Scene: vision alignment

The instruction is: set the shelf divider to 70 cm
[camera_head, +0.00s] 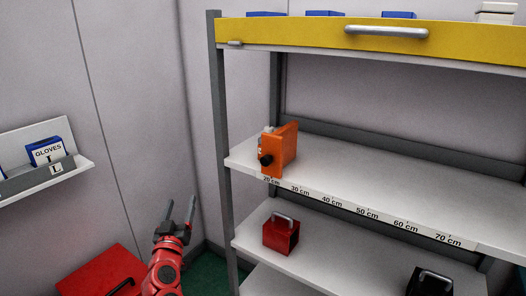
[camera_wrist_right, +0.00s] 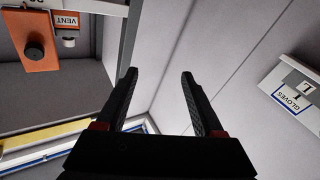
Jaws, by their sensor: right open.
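The orange shelf divider (camera_head: 285,148) stands upright at the left end of the middle shelf, by the 20 cm mark of the printed scale. It has a black knob (camera_head: 265,160) on its front. In the right wrist view the orange divider (camera_wrist_right: 58,48) shows at the upper left with its knob and a VENT label beside it. The 70 cm mark (camera_head: 448,239) is toward the right end of the shelf edge. My right gripper (camera_head: 179,212) is open and empty, left of the shelf unit and apart from the divider. My left gripper is not in view.
A grey shelf post (camera_head: 221,130) stands between my right gripper and the divider. A yellow bar with a handle (camera_head: 386,31) crosses above. A red box (camera_head: 281,234) and a black box (camera_head: 430,284) sit lower. The middle shelf is clear right of the divider.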

